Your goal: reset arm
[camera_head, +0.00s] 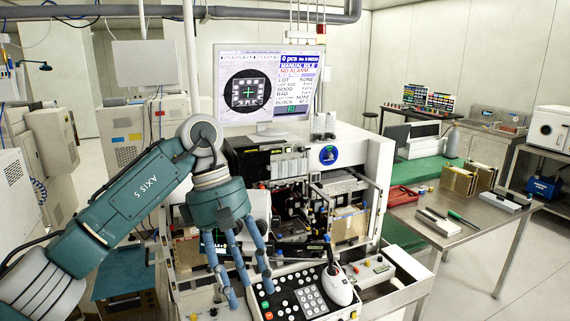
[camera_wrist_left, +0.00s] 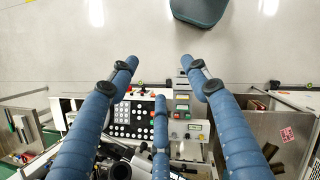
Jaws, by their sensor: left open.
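My left gripper (camera_head: 246,287) hangs from the teal arm at the front of the wire bonding machine (camera_head: 363,170), its blue fingers pointing down. It is open with nothing between the fingers, close to the left side of the control panel (camera_head: 308,300). In the left wrist view the open fingers (camera_wrist_left: 158,75) spread wide over the floor and the machine's front, and the panel (camera_wrist_left: 134,117) with its light buttons shows between them. Whether a finger touches the panel cannot be told. My right gripper is not in view.
A monitor (camera_head: 266,88) stands on top of the machine. A white joystick-like handle (camera_head: 340,286) rises at the panel's right. A metal table (camera_head: 462,231) at the right holds brown boxes (camera_head: 458,181) and a red tray (camera_head: 401,196). Grey cabinets (camera_head: 128,133) stand at the left. Floor at lower right is clear.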

